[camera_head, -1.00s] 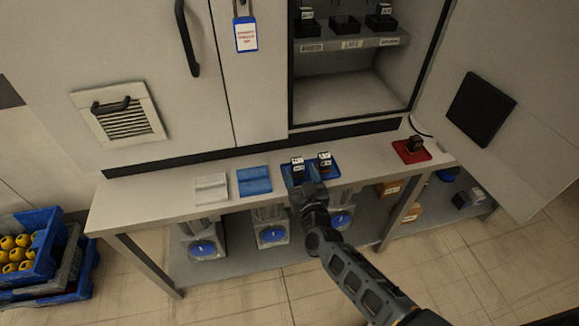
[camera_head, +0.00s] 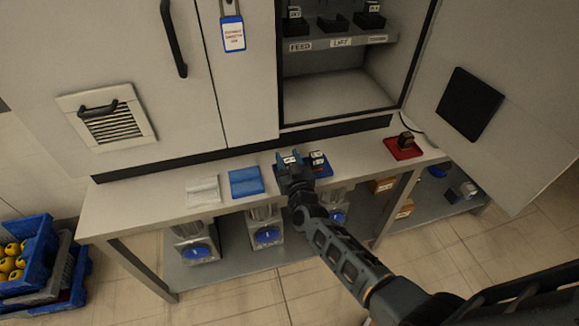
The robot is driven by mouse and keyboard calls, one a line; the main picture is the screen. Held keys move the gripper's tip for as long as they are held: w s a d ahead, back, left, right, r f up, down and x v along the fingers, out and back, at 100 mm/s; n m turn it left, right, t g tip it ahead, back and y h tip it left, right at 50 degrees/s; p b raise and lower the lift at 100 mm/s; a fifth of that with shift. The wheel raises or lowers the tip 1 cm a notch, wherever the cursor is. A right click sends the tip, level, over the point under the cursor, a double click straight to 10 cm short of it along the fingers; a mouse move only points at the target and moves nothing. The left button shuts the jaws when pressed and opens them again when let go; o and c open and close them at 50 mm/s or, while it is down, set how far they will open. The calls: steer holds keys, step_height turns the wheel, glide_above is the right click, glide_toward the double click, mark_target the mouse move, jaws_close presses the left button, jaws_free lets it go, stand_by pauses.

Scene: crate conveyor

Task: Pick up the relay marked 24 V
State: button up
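Two black relays with white labels stand on a blue tray (camera_head: 325,171) on the bench. The left relay (camera_head: 289,160) is partly hidden by my gripper, and the right relay (camera_head: 317,159) stands just beside it. The labels are too small to read surely, so I cannot tell which is marked 24 V. My gripper (camera_head: 291,158) is over the left relay, its two fingers apart on either side of the label. I cannot tell whether they touch it.
A red tray (camera_head: 417,152) with a dark block stands at the bench's right. The open cabinet above has a shelf (camera_head: 340,42) with black holders. Blue crates (camera_head: 30,250) stand at lower left.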

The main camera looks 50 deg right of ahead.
steer(key=c, duration=0.6)
